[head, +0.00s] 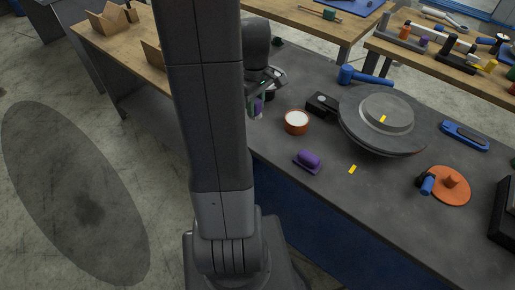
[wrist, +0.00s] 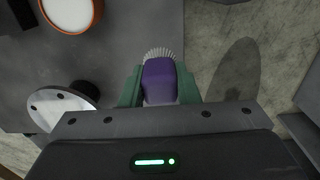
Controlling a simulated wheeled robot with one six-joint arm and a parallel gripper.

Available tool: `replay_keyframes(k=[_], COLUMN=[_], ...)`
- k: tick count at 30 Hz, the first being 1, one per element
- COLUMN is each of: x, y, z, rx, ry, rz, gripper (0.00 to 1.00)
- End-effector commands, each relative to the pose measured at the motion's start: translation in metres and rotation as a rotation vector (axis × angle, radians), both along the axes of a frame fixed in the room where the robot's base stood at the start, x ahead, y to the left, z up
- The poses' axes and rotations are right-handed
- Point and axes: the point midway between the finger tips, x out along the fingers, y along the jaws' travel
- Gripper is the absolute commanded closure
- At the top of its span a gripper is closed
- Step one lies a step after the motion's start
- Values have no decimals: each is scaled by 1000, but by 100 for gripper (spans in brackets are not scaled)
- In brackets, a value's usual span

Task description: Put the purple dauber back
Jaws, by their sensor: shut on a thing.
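My gripper (wrist: 158,90) is shut on the purple dauber (wrist: 160,82), with a green finger on each side of it. The dauber has a purple body and pale bristles at its far end. In the head view, my gripper (head: 262,92) is partly hidden by my arm, near the bench's left edge, and a bit of the dauber (head: 257,106) shows below it. An orange-rimmed pot (head: 296,122) with white contents stands on the bench right of my gripper; it also shows at the top left of the wrist view (wrist: 70,12).
A purple rounded block on a flat base (head: 308,160) lies near the bench front. A small black box (head: 322,104), a large grey disc-shaped part (head: 384,125), a blue hammer (head: 363,76) and an orange disc (head: 449,186) are farther right.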

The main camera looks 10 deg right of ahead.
Motion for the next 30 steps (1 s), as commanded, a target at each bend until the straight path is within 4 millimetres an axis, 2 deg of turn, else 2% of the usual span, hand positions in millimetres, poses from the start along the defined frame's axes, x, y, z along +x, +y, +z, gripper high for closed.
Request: replay_keyframes(k=[10,15,30], x=[0,-1,0], y=[0,0,0], z=[-5,-34,-93], rx=[0,1,0], ry=[1,6,3], rz=[1,1,1], gripper=[94,94,94])
